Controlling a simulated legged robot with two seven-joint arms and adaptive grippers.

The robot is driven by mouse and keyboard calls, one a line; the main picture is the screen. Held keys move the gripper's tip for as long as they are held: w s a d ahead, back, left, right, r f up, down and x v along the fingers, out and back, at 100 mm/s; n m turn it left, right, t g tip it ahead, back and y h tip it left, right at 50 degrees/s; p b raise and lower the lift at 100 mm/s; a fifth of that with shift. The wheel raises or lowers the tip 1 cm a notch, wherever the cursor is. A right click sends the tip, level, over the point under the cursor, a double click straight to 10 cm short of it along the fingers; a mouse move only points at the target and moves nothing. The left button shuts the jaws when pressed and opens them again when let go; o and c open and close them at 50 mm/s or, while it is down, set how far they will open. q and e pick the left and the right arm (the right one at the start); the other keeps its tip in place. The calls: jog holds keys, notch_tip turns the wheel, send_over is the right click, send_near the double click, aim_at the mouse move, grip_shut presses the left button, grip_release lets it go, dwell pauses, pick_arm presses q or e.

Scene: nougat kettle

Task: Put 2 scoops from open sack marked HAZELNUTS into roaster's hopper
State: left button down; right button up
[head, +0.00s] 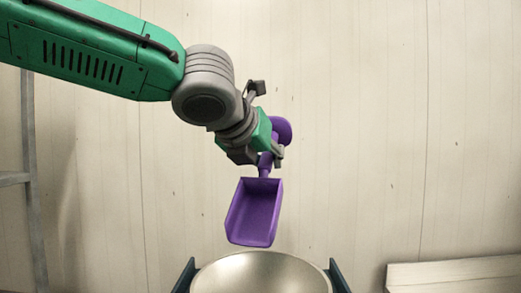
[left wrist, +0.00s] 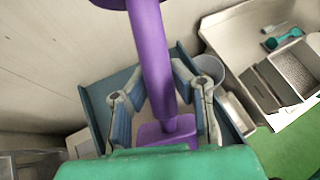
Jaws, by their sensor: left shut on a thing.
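My left gripper (head: 266,153) is shut on the handle of a purple scoop (head: 254,212). The scoop hangs with its pan tilted down, and the visible inside of the pan looks bare purple. It is above a round, shiny metal bowl (head: 262,272) at the bottom edge of the head view, apart from it. This bowl may be the roaster's hopper; its inside is only partly in view. The left wrist view shows the scoop's purple handle (left wrist: 151,50) between the fingers. The sack marked HAZELNUTS is not seen. My right gripper is not in view.
Blue-grey uprights (head: 339,278) flank the bowl. A pale ledge (head: 455,274) is at the lower right, and a grey metal frame (head: 31,180) at the left. The left wrist view shows a pale tray (left wrist: 225,27) with metal containers and a small teal item (left wrist: 285,42).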

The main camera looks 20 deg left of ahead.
pick_arm(q)
jog(key=shift+a+r+n+g+p, duration=0.15)
jog(key=shift+r+g+p, duration=0.5)
jog(key=shift+p, duration=2.1)
jog(key=shift+a+r+n+g+p, duration=0.25)
jog(key=shift+g+p, duration=0.7)
jog(key=shift+p, duration=1.75)
jog(key=shift+d+g+b, duration=0.25)
jog(key=shift+g+b, duration=0.15)
jog(key=shift+g, duration=0.1)
jog(key=g, duration=0.2)
jog(key=shift+w+d+r+g, duration=0.1)
jog(key=shift+d+r+g, duration=0.1)
jog(key=shift+r+g, duration=0.2)
jog(key=shift+s+r, duration=0.1)
jog(key=shift+s, duration=0.1)
jog(key=shift+w+a, duration=0.1)
